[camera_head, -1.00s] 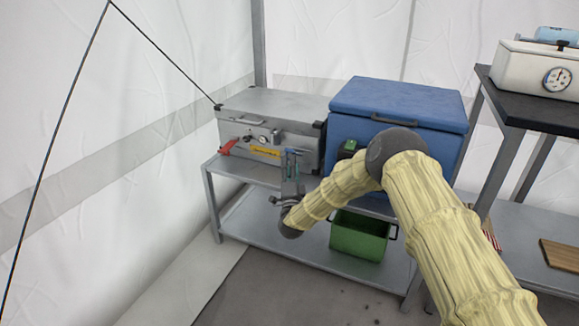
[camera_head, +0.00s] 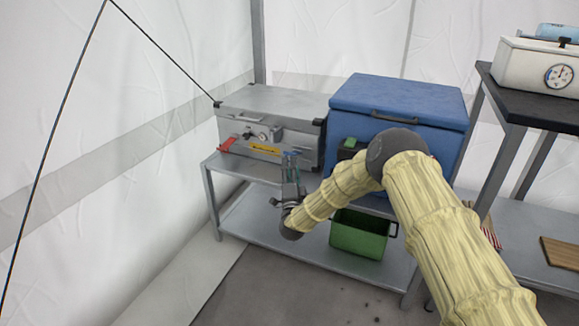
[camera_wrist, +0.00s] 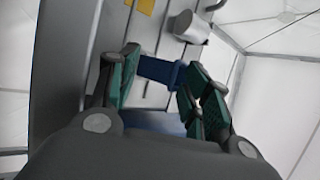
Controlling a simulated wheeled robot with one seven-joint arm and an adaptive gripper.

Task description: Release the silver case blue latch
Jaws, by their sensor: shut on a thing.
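The silver case (camera_head: 270,103) stands on the left of the shelf unit, with its lid down. The blue latch (camera_wrist: 160,71) is on its front and lies between my fingers in the wrist view. My gripper (camera_wrist: 158,85) has its green-padded fingers either side of the latch and is shut on it. In the head view my gripper (camera_head: 291,163) is at the right part of the case's front, below the lid edge. The latch is too small in the head view to read its position, and my fingers partly cover it.
A blue cooler (camera_head: 395,100) stands close at the right of the case. A green bin (camera_head: 358,236) sits on the lower shelf (camera_head: 290,240). A red lever (camera_head: 226,145) and yellow label (camera_head: 265,149) are on the case's front. Tent wall is at the left.

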